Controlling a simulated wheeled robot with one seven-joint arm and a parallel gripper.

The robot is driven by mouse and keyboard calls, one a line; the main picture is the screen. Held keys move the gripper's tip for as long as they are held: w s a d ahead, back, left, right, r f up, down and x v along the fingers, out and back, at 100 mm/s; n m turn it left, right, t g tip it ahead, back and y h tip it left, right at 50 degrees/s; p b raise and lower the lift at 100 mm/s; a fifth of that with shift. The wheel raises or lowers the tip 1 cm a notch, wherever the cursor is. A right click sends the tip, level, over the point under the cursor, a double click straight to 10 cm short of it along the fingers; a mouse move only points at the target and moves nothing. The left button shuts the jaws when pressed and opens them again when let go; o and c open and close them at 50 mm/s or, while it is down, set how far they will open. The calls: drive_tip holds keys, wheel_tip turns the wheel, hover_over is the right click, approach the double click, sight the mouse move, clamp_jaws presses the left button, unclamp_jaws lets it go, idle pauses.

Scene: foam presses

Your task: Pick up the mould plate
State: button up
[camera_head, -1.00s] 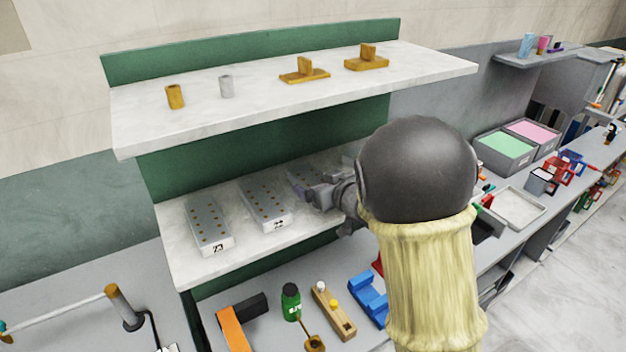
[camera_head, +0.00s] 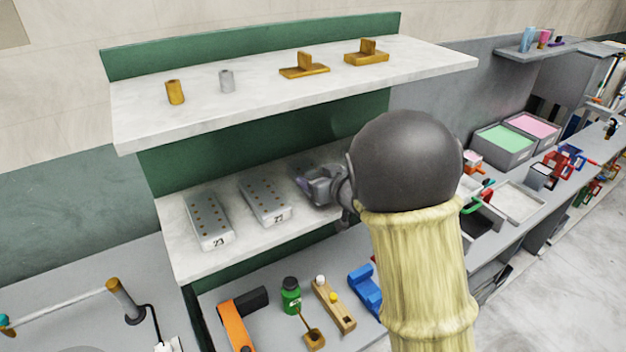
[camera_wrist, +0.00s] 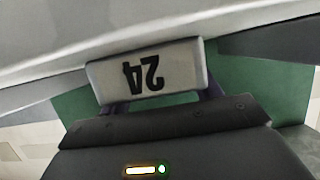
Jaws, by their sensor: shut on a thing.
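The mould plate is a pale block whose end face (camera_wrist: 147,73) shows an upside-down black "24" in the wrist view. My gripper (camera_head: 312,187) is shut on it at the lower shelf, in front of the green back panel. In the wrist view, dark fingers show just beyond the dark gripper body, at both sides of the plate's end. In the head view my gripper and arm hide most or all of this plate. I cannot tell how far it is clear of the shelf.
Two similar plates, one labelled 23 (camera_head: 208,222) and another (camera_head: 264,202), lie left on the lower shelf (camera_head: 182,262). The upper shelf (camera_head: 130,125) above bears small cylinders and brass-coloured blocks. A green bottle (camera_head: 291,296) and tools lie on the bench below.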

drive_tip(key=shift+w+r, duration=0.1)
drive_tip(key=shift+r, duration=0.1)
drive_tip(key=shift+c, duration=0.2)
drive_tip(key=shift+r, duration=0.25)
wheel_tip(320, 180, up, 9)
drive_tip(key=shift+r+b, duration=0.15)
drive_tip(key=shift+b, duration=0.25)
